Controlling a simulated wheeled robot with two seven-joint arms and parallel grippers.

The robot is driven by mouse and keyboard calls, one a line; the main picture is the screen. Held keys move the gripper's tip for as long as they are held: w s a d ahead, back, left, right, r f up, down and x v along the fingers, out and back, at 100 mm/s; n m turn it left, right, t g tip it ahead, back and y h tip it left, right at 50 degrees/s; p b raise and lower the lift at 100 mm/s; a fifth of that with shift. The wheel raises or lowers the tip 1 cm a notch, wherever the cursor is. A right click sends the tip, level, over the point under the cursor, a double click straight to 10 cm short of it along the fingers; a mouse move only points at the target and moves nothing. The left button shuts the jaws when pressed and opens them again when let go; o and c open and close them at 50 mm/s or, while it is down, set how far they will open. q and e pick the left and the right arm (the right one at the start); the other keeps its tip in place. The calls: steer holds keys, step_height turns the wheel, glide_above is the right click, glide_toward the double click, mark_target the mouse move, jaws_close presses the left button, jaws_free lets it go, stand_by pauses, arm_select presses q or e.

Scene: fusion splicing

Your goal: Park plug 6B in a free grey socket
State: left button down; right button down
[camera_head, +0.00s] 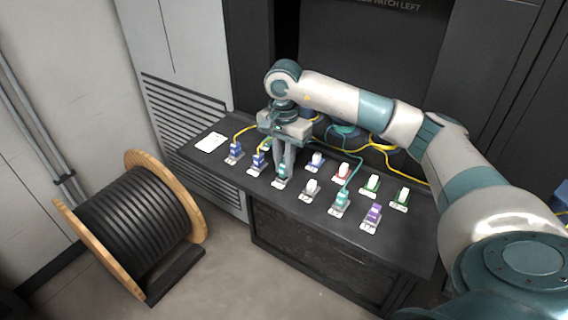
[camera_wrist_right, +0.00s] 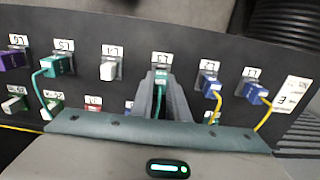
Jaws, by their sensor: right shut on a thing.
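My right gripper (camera_head: 281,170) points down over the front row of sockets on the dark shelf (camera_head: 260,184). It is shut on a teal plug, whose lower end shows below the fingertips in the head view; it also shows in the wrist view (camera_wrist_right: 161,76). The plug is at or in a front-row socket; I cannot tell if it is fully seated. The number 6B is not readable on it. A white-topped socket (camera_head: 310,187) stands beside it, also seen in the wrist view (camera_wrist_right: 110,67). My left gripper is not in view.
Two blue plugs (camera_head: 235,152) with yellow cables stand left of the gripper. Another teal plug (camera_head: 341,199) and a purple one (camera_head: 372,214) are to the right. A cable drum (camera_head: 130,225) is on the floor.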

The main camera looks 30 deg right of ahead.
steer(key=shift+f+b, duration=0.3)
steer(key=shift+f, duration=0.05)
stand_by(0.3)
steer(key=c, duration=1.6)
jaws_free()
steer(key=shift+c, duration=0.2)
